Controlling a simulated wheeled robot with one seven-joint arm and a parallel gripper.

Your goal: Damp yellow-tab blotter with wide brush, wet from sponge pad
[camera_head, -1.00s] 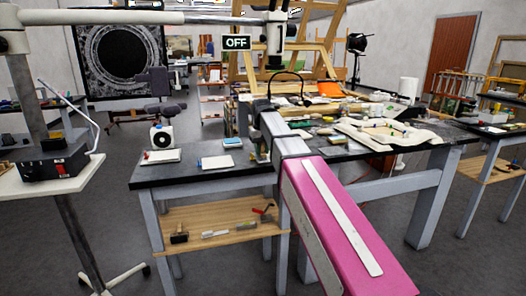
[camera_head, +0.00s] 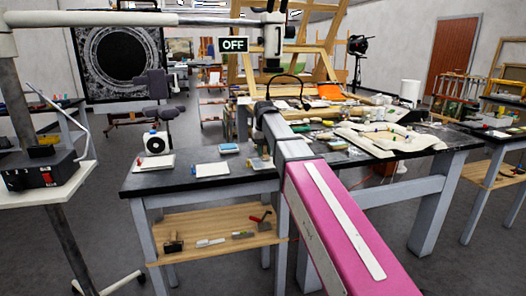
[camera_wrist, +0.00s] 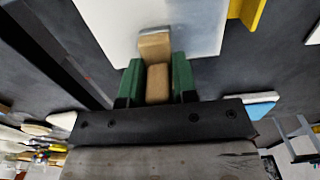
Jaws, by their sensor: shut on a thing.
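My gripper (camera_wrist: 156,84) is shut on the wooden handle of a brush (camera_wrist: 154,46); its green fingers press on both sides. The brush's bristles are hidden. In the wrist view a white blotter (camera_wrist: 110,20) lies beyond the brush, with a yellow tab (camera_wrist: 248,10) at its right edge. The brush overlaps the blotter in the picture; I cannot tell whether they touch. The blue sponge pad (camera_wrist: 262,105) is right of my gripper. In the head view my gripper (camera_head: 262,158) is over the bench, right of the sponge pad (camera_head: 229,148), and my arm mostly hides the yellow-tab blotter.
Two other white blotters lie left on the black bench (camera_head: 180,183), one (camera_head: 211,169) near my gripper and one (camera_head: 154,166) with a red tab. A white round-faced device (camera_head: 155,142) stands behind. Tools and papers crowd the bench's right side.

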